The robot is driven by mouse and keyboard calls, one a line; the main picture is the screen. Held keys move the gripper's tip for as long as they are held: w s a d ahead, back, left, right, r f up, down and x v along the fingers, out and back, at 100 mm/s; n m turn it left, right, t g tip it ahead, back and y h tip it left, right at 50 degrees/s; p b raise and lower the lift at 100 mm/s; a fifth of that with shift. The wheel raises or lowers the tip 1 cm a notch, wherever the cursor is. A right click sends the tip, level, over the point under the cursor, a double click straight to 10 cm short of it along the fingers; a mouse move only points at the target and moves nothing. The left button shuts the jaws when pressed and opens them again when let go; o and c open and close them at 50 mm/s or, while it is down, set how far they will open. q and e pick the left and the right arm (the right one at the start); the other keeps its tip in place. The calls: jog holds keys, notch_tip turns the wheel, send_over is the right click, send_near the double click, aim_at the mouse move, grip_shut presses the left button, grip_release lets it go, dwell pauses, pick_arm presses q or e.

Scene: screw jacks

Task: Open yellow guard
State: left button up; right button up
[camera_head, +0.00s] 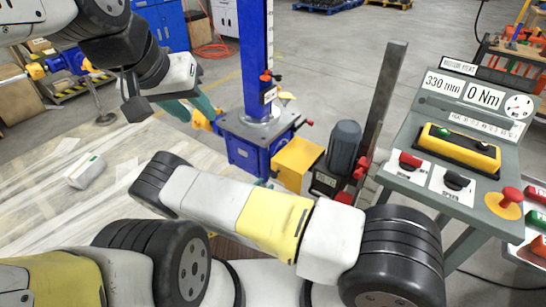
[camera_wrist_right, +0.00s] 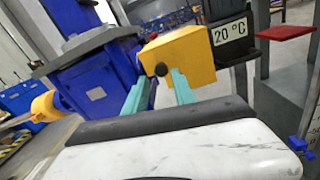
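The yellow guard (camera_head: 298,163) is a box-shaped cover between the blue screw jack base (camera_head: 246,155) and the dark motor. In the right wrist view the yellow guard (camera_wrist_right: 190,55) fills the upper middle, with a round black knob (camera_wrist_right: 161,69) on its near face. My right gripper (camera_wrist_right: 160,77) is open, its two teal fingers pointing at the guard with the knob between them in the picture; contact cannot be told. In the head view my right arm mostly hides this gripper. My left gripper (camera_head: 190,106) has its teal fingers apart, left of the jack.
The motor (camera_head: 345,147) stands right of the guard, next to a tall grey post (camera_head: 380,105). A grey control console (camera_head: 455,130) with displays and switches is at the right. A white box (camera_head: 84,171) lies on the pale surface at left. A 20 °C display (camera_wrist_right: 231,32) sits beside the guard.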

aim_at(273, 176)
jog(key=x, duration=0.7)
jog(key=shift+d+f, duration=0.1)
grip_shut()
dwell(1.2)
